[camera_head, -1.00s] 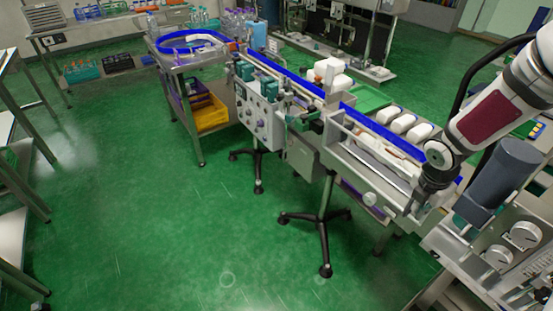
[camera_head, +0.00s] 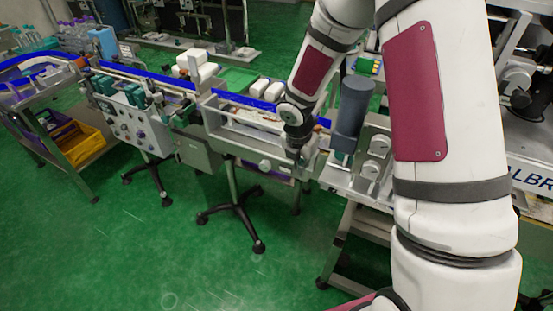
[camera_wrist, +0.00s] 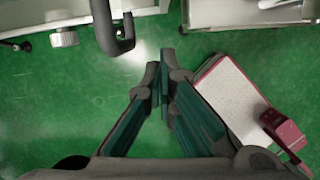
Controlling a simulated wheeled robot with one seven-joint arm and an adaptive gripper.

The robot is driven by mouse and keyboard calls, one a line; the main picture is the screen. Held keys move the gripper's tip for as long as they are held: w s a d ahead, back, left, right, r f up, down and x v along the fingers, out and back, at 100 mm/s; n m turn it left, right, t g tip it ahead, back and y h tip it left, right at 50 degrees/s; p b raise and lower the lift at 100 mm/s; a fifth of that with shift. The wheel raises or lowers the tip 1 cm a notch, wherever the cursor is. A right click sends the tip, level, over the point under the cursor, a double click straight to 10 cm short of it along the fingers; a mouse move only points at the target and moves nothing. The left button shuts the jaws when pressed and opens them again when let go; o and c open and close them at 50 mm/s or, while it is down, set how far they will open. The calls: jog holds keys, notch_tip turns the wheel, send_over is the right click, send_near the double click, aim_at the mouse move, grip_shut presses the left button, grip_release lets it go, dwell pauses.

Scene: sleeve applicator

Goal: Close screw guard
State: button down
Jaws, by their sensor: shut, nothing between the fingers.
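The sleeve applicator's long metal trough (camera_head: 245,125) crosses the middle of the head view. I cannot clearly tell the screw guard apart from the rest of the trough or whether it is open. A dark curved handle (camera_wrist: 125,42) hangs from a pale panel (camera_wrist: 65,12) at the top of the wrist view. My gripper (camera_wrist: 163,72) is shut and empty, with its fingertips just below and right of the handle, apart from it in the picture. In the head view my gripper (camera_head: 298,152) is at the right end of the trough, its fingers hard to make out.
A dark grey cylinder (camera_head: 353,105) and round gauges (camera_head: 377,147) stand just right of my gripper. White bottles (camera_head: 268,90) stand behind the trough. A wheeled stand (camera_head: 238,205) is below it. The green floor (camera_head: 130,250) in front is clear.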

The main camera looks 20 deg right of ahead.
jog(key=v, duration=1)
jog(key=s+d+r+m+t, duration=0.1)
jog(key=s+r+m, duration=0.9)
jog(key=r+m, duration=0.4)
jog(key=s+a+r+m+t+y, duration=0.1)
jog(key=s+r+m, duration=0.2)
jog(key=s+m, duration=0.3)
jog(key=s+a+r+m+t+y, duration=0.1)
jog(key=s+a+r+m, duration=0.1)
jog(key=s+r+m, duration=0.2)
jog(key=s+m, duration=0.2)
jog(key=s, duration=0.2)
jog(key=shift+s+r+t, duration=0.15)
jog(key=shift+r+t, duration=0.05)
jog(key=shift+t, duration=0.1)
